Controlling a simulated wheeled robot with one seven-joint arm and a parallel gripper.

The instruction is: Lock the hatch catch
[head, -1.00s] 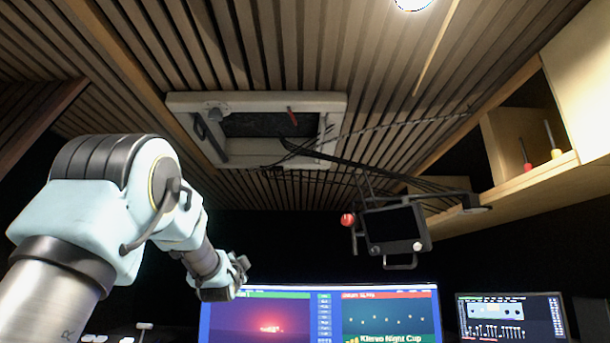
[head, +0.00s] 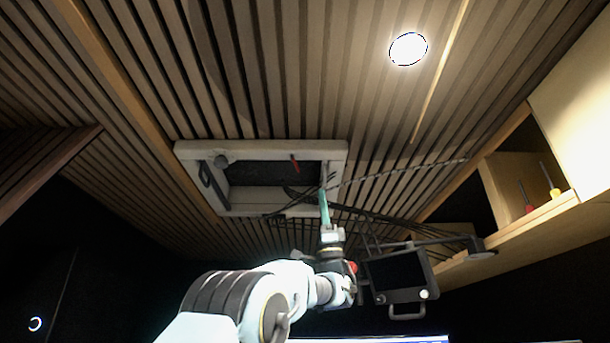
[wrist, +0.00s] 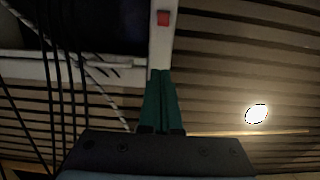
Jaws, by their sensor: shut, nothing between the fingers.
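The ceiling hatch is a white frame (head: 190,150) around a dark panel (head: 262,172). A small red lever (head: 295,163), which looks like the catch, sits at the frame's far edge in the head view. In the wrist view a red piece (wrist: 163,18) lies on a white rail (wrist: 160,48), beyond the fingertips; I cannot tell if it is turned locked. My gripper (head: 323,190) points up below the frame's right side. Its green fingers are together and empty; they also show in the wrist view (wrist: 162,73). I cannot tell whether they touch the rail.
Dark cables (head: 350,210) cross near the frame's right corner, close to my fingers. A hanging monitor (head: 395,277) on a bracket is right of my wrist. A shelf (head: 535,215) with screwdrivers stands far right. A round lamp (head: 408,49) lights the slatted ceiling.

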